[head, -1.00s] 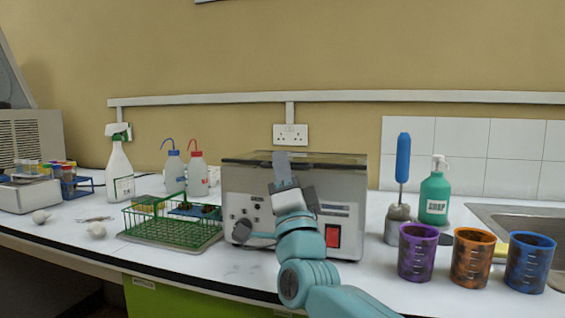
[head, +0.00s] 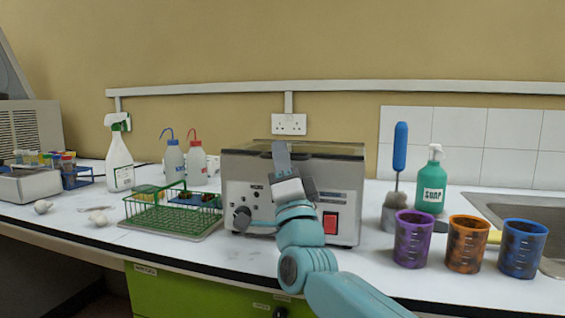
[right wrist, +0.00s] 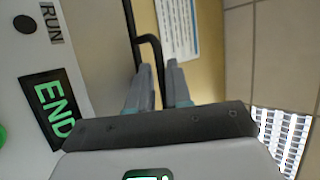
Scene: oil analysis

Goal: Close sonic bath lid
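The sonic bath (head: 262,222) is a grey metal box on the white bench, with a knob and a red switch on its front. Its dark lid (head: 330,149) lies flat across the top, as far as I can tell; any small gap is too fine to see. My right gripper (head: 281,156) points upward in front of the bath and overlaps its front and lid edge in the head view. In the right wrist view its fingers (right wrist: 157,85) stand slightly apart; a thin black bar (right wrist: 149,39) shows between and beyond them, and a grip on it is not evident. My left gripper is out of view.
A green wire rack (head: 172,219) stands left of the bath. A brush (head: 400,150), soap bottle (head: 431,184) and purple (head: 413,240), orange (head: 468,245) and blue (head: 521,250) beakers stand right. The right wrist view shows a panel reading END (right wrist: 53,108).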

